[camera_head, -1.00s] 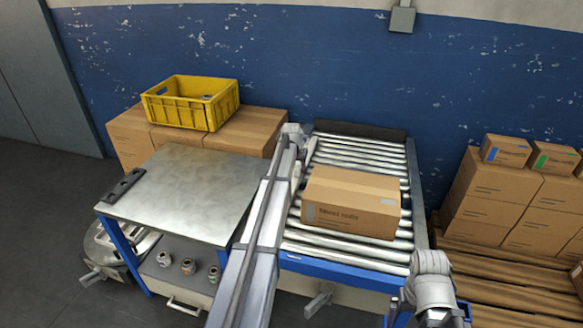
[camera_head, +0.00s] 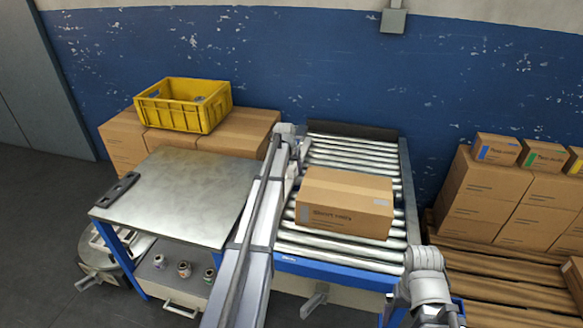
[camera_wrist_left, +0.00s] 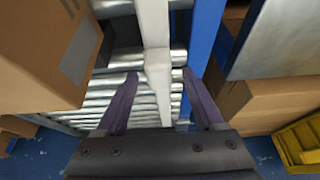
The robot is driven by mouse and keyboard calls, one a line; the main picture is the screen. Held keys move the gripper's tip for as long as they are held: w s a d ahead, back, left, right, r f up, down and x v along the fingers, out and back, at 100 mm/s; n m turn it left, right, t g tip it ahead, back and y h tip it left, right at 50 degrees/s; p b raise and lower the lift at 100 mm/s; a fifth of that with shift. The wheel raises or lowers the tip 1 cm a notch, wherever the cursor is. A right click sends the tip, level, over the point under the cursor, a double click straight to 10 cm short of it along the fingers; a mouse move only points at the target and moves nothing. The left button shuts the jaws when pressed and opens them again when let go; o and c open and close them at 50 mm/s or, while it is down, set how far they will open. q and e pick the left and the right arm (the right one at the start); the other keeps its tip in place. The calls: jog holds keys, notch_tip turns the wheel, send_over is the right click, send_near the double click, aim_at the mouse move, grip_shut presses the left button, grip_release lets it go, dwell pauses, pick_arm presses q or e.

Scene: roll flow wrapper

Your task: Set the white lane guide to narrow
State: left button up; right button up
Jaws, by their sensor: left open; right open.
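The white lane guide (camera_wrist_left: 153,25) is a long white bar along one side of the roller conveyor, beside the blue side rail (camera_wrist_left: 204,35). In the left wrist view my left gripper (camera_wrist_left: 160,74) is open, with one dark finger on each side of the guide's white block. I cannot tell whether either finger touches it. In the head view my left arm reaches along the conveyor's left side and hides most of the guide and the gripper's fingers.
A brown carton (camera_head: 345,200) sits on the rollers (camera_head: 340,252), right of my left arm. A metal-topped table (camera_head: 180,195) stands left of the conveyor. A yellow crate (camera_head: 170,113) rests on cartons behind it. Stacked cartons (camera_head: 485,195) stand on pallets at right.

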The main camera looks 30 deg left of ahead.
aim_at(290, 180)
pick_arm(q)
jog(key=p+v, duration=0.5)
jog(key=v, duration=0.1)
jog(key=shift+s+r, duration=0.1)
